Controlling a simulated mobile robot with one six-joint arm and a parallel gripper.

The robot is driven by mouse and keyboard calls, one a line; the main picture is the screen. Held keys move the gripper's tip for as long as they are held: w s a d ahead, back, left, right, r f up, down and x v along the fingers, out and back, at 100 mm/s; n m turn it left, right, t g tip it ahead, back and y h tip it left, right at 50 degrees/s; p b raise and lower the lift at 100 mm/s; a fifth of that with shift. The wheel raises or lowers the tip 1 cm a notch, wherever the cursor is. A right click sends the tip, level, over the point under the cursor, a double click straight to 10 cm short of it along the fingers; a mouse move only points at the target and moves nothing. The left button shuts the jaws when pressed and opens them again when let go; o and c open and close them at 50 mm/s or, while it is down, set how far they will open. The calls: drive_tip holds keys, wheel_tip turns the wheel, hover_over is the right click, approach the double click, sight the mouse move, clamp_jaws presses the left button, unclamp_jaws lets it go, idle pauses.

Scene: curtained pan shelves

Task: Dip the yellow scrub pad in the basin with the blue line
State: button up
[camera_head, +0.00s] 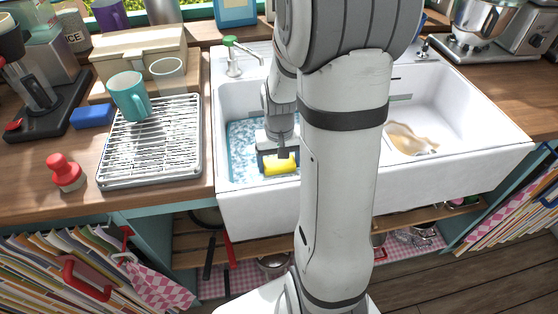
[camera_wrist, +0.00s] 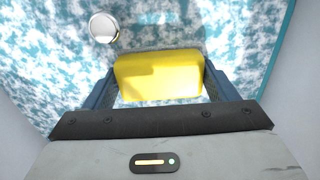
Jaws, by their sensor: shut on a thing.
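The yellow scrub pad (camera_head: 281,164) is between the fingers of my gripper (camera_head: 278,163), inside the left basin of the white double sink. In the wrist view the yellow pad (camera_wrist: 158,76) fills the space between the two blue-grey fingers of my gripper (camera_wrist: 158,85). The left basin (camera_head: 226,173) has a blue-and-white mottled surface inside, like foamy water, with a blue edge line in the wrist view (camera_wrist: 280,45). I cannot tell whether the pad touches that surface. My arm hides part of the basin.
A green-topped tap (camera_head: 231,55) stands behind the left basin.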

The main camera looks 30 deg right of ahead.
idle(0.3)
wheel_tip(320, 180, up, 20)
drive_tip(key=p, duration=1.5)
drive_tip(key=shift+s+f, duration=0.1)
drive_tip(key=shift+f, duration=0.05)
idle(0.7)
